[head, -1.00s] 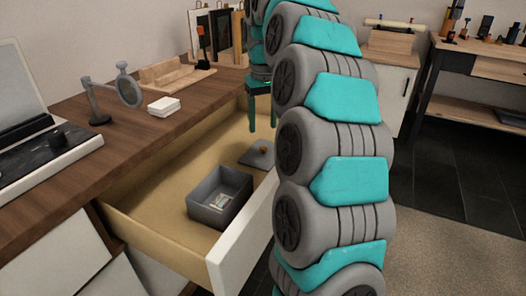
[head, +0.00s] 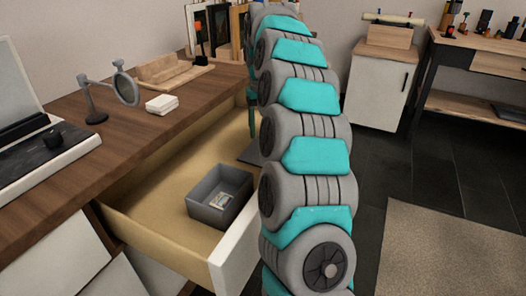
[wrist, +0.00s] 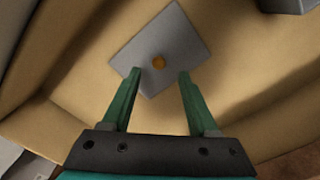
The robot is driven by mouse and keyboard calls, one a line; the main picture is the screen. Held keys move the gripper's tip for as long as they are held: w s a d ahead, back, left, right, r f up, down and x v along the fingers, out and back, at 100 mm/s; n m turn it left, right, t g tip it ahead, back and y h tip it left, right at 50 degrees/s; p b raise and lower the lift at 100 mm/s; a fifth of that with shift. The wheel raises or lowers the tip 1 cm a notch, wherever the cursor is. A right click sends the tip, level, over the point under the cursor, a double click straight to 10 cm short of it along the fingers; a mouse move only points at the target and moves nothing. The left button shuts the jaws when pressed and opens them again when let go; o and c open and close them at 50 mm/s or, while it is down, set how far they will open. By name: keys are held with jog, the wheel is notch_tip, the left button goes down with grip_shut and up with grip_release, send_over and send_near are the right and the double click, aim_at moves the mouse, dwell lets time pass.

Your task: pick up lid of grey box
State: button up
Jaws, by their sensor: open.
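The grey lid (wrist: 178,35) lies flat on the drawer floor, with a small round orange-brown knob (wrist: 159,62) at its middle. In the head view a dark edge of the lid (head: 249,156) shows beside my arm, which hides the rest. The open grey box (head: 219,194) stands in the drawer nearer the camera, with a small light item inside. My gripper (wrist: 156,75) is open and empty above the lid, its green fingers pointing toward the knob, one on each side in the picture. The height above the lid is hard to tell.
The pulled-out drawer (head: 160,205) has a white front (head: 237,250) and wooden walls around the lid and box. The drawer floor around the lid is clear.

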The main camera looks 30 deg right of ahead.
jog(key=shift+d+f, duration=0.1)
jog(key=shift+f, duration=2.2)
jog(key=shift+c, duration=0.4)
grip_shut()
